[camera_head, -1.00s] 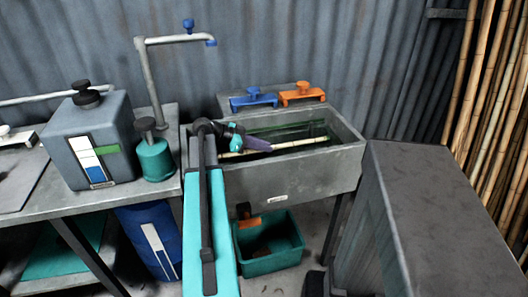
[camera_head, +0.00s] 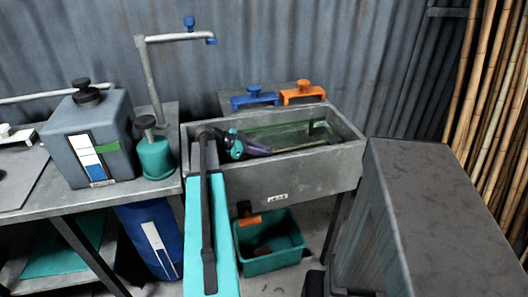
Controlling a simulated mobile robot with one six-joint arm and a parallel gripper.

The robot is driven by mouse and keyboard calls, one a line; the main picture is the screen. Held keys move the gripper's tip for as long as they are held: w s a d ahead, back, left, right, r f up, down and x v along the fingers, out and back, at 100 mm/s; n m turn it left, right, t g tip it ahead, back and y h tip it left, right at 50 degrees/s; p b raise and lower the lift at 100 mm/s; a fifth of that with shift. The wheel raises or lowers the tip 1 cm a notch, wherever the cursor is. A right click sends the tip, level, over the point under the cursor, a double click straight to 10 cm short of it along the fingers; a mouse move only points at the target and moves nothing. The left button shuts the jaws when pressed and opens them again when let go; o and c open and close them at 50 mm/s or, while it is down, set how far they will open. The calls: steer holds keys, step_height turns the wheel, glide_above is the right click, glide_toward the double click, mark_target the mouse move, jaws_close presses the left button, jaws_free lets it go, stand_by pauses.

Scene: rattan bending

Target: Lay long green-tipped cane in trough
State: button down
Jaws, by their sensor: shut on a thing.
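The grey trough (camera_head: 318,172) stands at the middle of the picture, with greenish water inside. My gripper (camera_head: 264,150) is inside the trough, low behind its front wall. It is shut on the cane (camera_head: 303,147), of which only a thin pale strip shows, running to the right along the inside of the front wall. The cane's ends and any green tip are hidden or too small to tell. I cannot tell whether the cane touches the trough floor.
A blue clamp-like piece (camera_head: 254,97) and an orange one (camera_head: 302,92) sit on the ledge behind the trough. A teal bottle (camera_head: 154,157) and grey tank (camera_head: 92,138) stand left. A dark cabinet (camera_head: 440,210) stands right. A green bin (camera_head: 270,260) is below.

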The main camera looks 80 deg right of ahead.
steer(key=shift+f+b, duration=0.35)
steer(key=c, duration=1.7)
jaws_free()
steer(key=shift+a+f, duration=0.1)
steer(key=shift+f, duration=0.05)
steer(key=shift+o, duration=0.2)
steer(key=shift+r+p, duration=0.6)
steer(key=shift+p, duration=0.1)
steer(key=shift+w+r, duration=0.15)
steer(key=v, duration=0.6)
steer(key=shift+w+r+b, duration=0.1)
steer(key=shift+b, duration=0.3)
steer(key=shift+w+a+r, duration=0.2)
steer(key=shift+w+r, duration=0.1)
steer(key=shift+w, duration=0.1)
steer(key=shift+r, duration=0.15)
